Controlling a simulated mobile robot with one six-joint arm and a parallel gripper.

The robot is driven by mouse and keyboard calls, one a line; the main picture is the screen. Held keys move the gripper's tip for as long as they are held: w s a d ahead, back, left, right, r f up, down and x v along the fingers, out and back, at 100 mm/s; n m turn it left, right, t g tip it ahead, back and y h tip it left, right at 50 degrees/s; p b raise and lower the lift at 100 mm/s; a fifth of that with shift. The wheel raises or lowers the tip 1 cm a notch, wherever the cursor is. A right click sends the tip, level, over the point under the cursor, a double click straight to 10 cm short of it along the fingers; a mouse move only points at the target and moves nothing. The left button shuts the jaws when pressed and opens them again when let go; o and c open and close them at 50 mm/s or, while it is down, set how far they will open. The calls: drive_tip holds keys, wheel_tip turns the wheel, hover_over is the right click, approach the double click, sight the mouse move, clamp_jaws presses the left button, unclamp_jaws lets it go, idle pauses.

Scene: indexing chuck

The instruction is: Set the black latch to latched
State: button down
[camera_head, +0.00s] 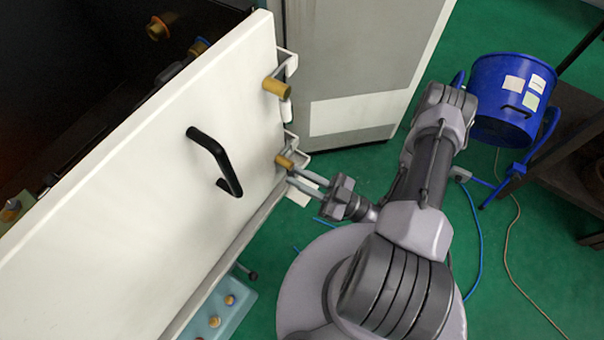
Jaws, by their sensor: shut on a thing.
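The only black fitting I see on the white door (130,190) is a bent black handle (213,158), apart from my gripper; I cannot tell whether it is the latch. My gripper (293,173) is at the door's right edge, to the right of the handle. Its two grey fingers reach to the lower brass-coloured knob (285,161) beside a metal bracket, and they appear shut on that knob. The fingertips are small and partly hidden at the contact.
An upper brass-coloured knob (277,87) sits higher on the door edge. A grey cabinet (350,60) stands behind. A blue bucket (503,110) and a dark table (565,140) are at right. A light blue tray (225,310) lies below the door. Green floor is open at lower right.

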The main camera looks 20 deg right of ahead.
drive_tip(key=shift+a+m, duration=0.1)
drive_tip(key=shift+m, duration=0.3)
drive_tip(key=c, duration=1.3)
unclamp_jaws()
drive_tip(key=shift+c, duration=0.2)
drive_tip(key=p+v, duration=0.1)
drive_tip(key=v, duration=1.6)
drive_tip(key=shift+s, duration=0.35)
drive_tip(key=shift+f, duration=0.1)
